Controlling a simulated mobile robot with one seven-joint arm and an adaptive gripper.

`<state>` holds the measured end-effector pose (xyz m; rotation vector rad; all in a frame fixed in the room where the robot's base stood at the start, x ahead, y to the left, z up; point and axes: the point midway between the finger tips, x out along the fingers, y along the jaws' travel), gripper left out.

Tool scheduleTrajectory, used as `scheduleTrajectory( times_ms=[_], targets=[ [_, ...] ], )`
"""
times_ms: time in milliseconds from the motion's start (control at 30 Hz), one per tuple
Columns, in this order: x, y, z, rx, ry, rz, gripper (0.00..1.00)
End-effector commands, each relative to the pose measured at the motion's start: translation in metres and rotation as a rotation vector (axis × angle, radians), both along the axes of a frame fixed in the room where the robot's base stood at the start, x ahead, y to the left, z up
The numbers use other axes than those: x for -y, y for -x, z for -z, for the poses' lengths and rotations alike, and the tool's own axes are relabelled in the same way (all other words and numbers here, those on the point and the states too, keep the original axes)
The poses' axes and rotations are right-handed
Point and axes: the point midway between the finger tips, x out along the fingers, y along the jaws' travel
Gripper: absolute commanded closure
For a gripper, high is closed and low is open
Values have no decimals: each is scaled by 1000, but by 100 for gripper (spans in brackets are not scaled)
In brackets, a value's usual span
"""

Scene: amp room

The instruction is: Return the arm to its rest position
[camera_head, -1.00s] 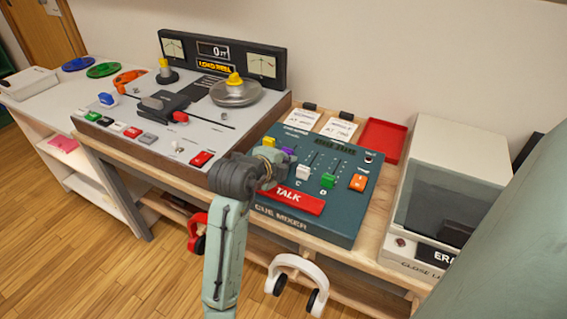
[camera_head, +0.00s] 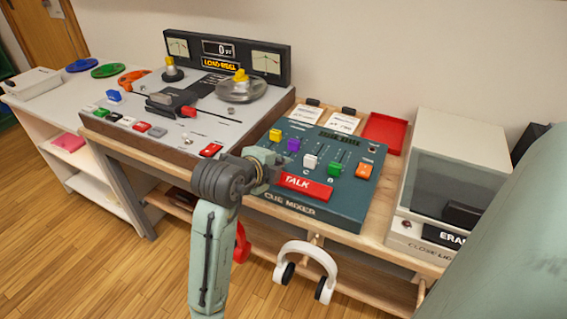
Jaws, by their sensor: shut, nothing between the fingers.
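My arm rises from the bottom of the head view. My gripper (camera_head: 267,168) is at the front left corner of the teal cue mixer (camera_head: 330,217), beside the red TALK bar (camera_head: 305,187). It is small and partly hidden by my own wrist; its fingers are shut with nothing seen in them. I cannot tell whether it touches the mixer or hovers just in front of it.
The grey tape deck (camera_head: 160,142) stands left of the mixer, with a metal reel (camera_head: 241,92). A lidded beige box (camera_head: 456,142) stands at the right. White headphones (camera_head: 308,254) and a red item (camera_head: 241,243) hang at the bench front. Open floor lies front left.

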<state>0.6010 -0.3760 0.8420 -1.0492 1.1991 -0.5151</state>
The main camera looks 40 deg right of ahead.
Motion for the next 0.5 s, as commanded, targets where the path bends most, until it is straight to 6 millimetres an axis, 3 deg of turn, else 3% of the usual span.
scheduleTrajectory(
  times_ms=[200,500],
  targets=[
    [-32,12,-19,2,1,-3,100],
    [-43,17,-26,0,0,0,100]
  ],
)
